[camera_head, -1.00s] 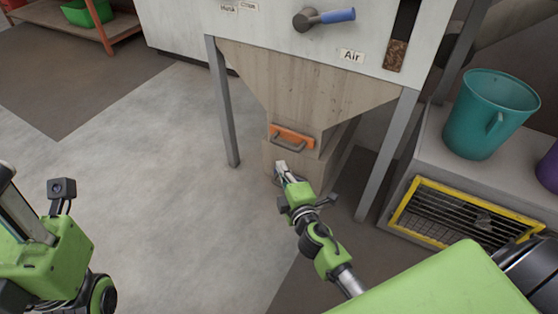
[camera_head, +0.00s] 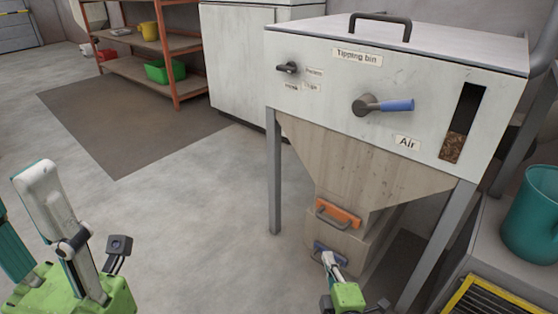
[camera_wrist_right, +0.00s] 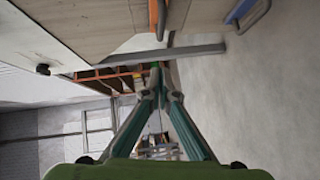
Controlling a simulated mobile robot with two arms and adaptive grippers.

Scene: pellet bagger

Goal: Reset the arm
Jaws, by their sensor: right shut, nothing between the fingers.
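My right gripper (camera_head: 331,259) is shut and empty. In the head view it shows low, in front of the blue lower handle (camera_head: 326,252) of the tipping bin (camera_head: 400,95). In the right wrist view the fingertips of my right gripper (camera_wrist_right: 160,72) meet, with nothing between them. There the blue handle (camera_wrist_right: 245,12) is at the upper right, apart from the fingers. My left arm (camera_head: 65,235) stands at the left; its fingertips cannot be made out.
The bin has an orange upper handle (camera_head: 338,214), a blue-handled Air lever (camera_head: 388,105) and grey legs (camera_head: 273,170). A teal bucket (camera_head: 535,215) stands on the right ledge. A rack (camera_head: 150,65) stands at the back left. The floor (camera_head: 190,210) at left is clear.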

